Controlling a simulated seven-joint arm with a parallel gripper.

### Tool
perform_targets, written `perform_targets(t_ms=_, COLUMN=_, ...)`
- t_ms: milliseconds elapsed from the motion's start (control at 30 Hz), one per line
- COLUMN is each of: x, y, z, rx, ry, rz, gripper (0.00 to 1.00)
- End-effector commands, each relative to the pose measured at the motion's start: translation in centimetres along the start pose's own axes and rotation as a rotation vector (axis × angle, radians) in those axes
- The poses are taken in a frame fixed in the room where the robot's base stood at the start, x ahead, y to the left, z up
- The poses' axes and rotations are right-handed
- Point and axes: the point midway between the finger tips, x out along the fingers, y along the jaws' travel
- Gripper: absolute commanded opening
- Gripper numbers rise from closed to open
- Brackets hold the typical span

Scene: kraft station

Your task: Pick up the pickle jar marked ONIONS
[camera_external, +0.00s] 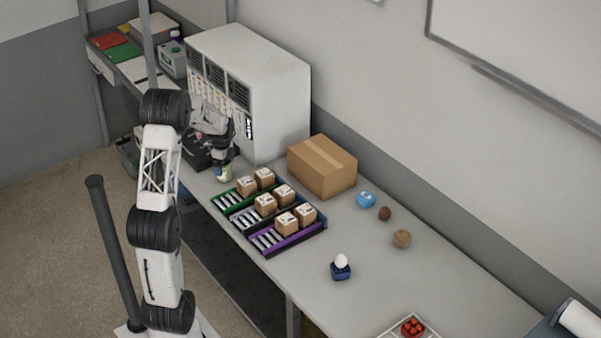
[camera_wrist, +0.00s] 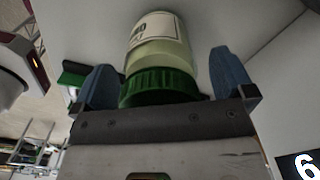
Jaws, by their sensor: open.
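A jar (camera_external: 225,173) with pale yellow-green contents stands on the table at the front corner of the white cabinet. In the wrist view the same jar (camera_wrist: 162,52) shows a ribbed green lid and a white label; only a few of its dark letters show, and I cannot read the whole word. My gripper (camera_external: 221,157) is over the jar. In the wrist view my gripper (camera_wrist: 162,80) has its two blue fingers open on either side of the lid, with a gap visible at each side.
The white cabinet (camera_external: 258,90) stands close behind the jar. Open trays with small boxes, including a green-edged tray (camera_external: 232,207), lie just right of it. A cardboard box (camera_external: 322,168) is farther right. The table's front middle is clear around an egg in a blue cup (camera_external: 341,270).

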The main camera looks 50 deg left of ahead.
Motion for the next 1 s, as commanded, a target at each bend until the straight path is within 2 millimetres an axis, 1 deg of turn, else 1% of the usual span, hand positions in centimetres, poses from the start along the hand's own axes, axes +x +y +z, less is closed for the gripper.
perform_targets(t_ms=133, x=-0.01, y=0.0, z=0.0, rx=0.0, ry=0.0, rz=0.0, gripper=1.0)
perform_targets(t_ms=167, x=-0.01, y=0.0, z=0.0, rx=0.0, ry=0.0, rz=0.0, gripper=0.97)
perform_targets(t_ms=500, x=-0.02, y=0.0, z=0.0, rx=0.0, ry=0.0, rz=0.0, gripper=0.45)
perform_targets(t_ms=600, x=-0.09, y=-0.03, z=0.01, rx=0.0, ry=0.0, rz=-0.001, gripper=0.31)
perform_targets(t_ms=867, x=-0.17, y=-0.04, z=0.01, rx=0.0, ry=0.0, rz=-0.001, gripper=0.31)
perform_targets(t_ms=1000, x=-0.71, y=-0.05, z=0.01, rx=0.0, ry=0.0, rz=-0.002, gripper=0.31)
